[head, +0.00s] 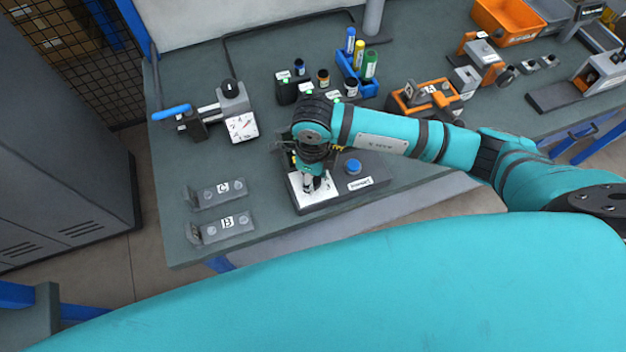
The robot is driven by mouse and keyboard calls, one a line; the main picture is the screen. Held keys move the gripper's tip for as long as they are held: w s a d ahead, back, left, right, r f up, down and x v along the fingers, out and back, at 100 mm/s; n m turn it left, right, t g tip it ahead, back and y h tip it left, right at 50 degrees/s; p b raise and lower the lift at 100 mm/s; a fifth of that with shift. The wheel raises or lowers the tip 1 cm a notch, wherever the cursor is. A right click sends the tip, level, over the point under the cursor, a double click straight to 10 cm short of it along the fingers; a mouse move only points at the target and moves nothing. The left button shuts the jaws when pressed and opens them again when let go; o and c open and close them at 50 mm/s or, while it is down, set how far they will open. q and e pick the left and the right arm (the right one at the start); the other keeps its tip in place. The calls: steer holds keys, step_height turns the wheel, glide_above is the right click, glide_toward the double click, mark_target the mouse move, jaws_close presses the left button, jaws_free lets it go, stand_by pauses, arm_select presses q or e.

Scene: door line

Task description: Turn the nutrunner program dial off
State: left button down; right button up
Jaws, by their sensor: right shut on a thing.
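The nutrunner box (380,172) is a dark grey unit on the bench with a white dial plate (303,203) at its left end. A blue button (353,167) and a white label (361,183) are on its right part. My right gripper (312,182) comes down from above onto the white plate. It is shut on the program dial, which is mostly hidden under the fingers. The dial's pointer direction and most of the plate's marks cannot be read. My left gripper is not in view.
Metal brackets marked C (218,193) and B (222,228) lie to the left. Several bottles and a blue holder (357,83) stand behind my arm. An orange bin (508,22) is at the back right.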

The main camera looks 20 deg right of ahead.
steer(key=shift+f+n+b, duration=0.15)
steer(key=shift+n+b, duration=0.8)
steer(key=shift+n, duration=0.05)
steer(key=shift+n+b, duration=0.5)
steer(key=shift+r, duration=0.2)
steer(key=o, duration=1.1)
steer(key=shift+o, duration=0.2)
step_height(320, 180, up, 12)
